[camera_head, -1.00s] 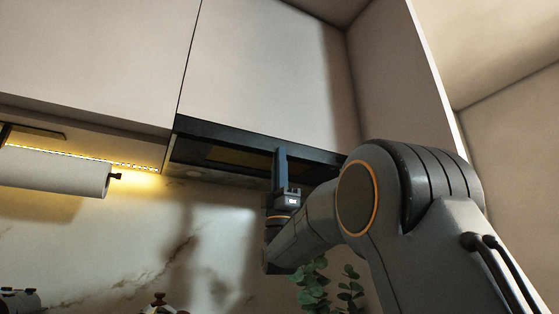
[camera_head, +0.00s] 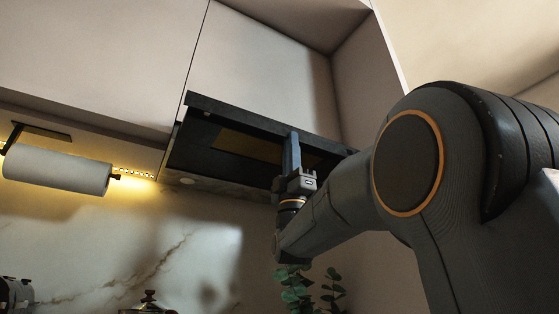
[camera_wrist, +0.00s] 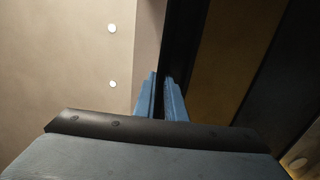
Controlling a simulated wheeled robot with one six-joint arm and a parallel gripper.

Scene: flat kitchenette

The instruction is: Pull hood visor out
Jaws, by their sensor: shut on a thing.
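The hood visor (camera_head: 235,112) is a dark bar along the front of the hood under the white wall cabinet. It stands forward of the cabinet front, and the dark underside with a brownish panel (camera_head: 235,145) shows behind it. My gripper (camera_head: 292,138) reaches up from below at the right part of the visor, with its blue fingers shut on the visor's front edge. In the wrist view my gripper's two blue fingers (camera_wrist: 160,98) stand on either side of the dark visor edge (camera_wrist: 180,40). The exact contact at the tips is partly hidden.
A paper towel roll (camera_head: 58,172) hangs under the cabinet at left, beside a lit strip. A green plant (camera_head: 300,288) stands below my arm. A lidded pot (camera_head: 148,303) shows at the bottom edge. A tall side panel (camera_head: 365,80) rises at right.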

